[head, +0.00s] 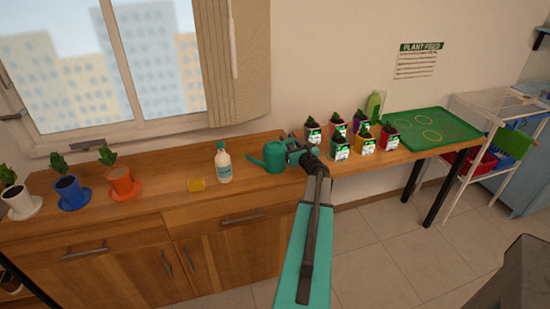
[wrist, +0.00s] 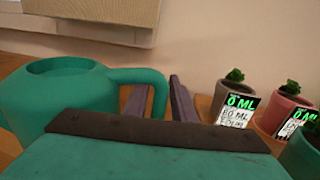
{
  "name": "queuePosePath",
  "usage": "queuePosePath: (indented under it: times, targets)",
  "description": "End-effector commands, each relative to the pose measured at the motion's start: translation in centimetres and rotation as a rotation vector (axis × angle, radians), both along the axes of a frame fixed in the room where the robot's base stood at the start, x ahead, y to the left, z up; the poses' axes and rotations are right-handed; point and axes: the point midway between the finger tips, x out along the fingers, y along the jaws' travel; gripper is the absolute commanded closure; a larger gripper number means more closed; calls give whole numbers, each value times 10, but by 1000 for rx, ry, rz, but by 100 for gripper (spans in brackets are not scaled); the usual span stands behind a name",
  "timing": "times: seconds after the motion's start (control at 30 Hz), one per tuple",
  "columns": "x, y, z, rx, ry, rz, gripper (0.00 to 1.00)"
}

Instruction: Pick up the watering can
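The teal watering can (head: 272,158) stands upright on the wooden counter, its spout to the left and its handle side toward my gripper. In the wrist view its round body (wrist: 60,95) fills the left side. My gripper (head: 297,147) is at the can's right side. In the wrist view my two dark fingers (wrist: 160,103) are apart, with the outer part of the looped handle (wrist: 138,75) between them. The left finger shows inside the loop and the right finger outside it. A small gap seems to show around the handle. The lower handle is hidden behind my gripper.
Several labelled plant pots (head: 341,150) stand close on the right, before a green tray (head: 430,125). Potted plants (head: 122,182) line the far left.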

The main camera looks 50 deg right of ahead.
Motion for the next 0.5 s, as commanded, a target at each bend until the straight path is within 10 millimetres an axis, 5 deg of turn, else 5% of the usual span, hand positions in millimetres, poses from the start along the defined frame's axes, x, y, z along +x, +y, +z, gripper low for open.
queuePosePath:
  times: [0.13,0.5]
  targets:
    - [0,0,0,0,0,0,100]
    - [-1,0,0,0,0,-1,100]
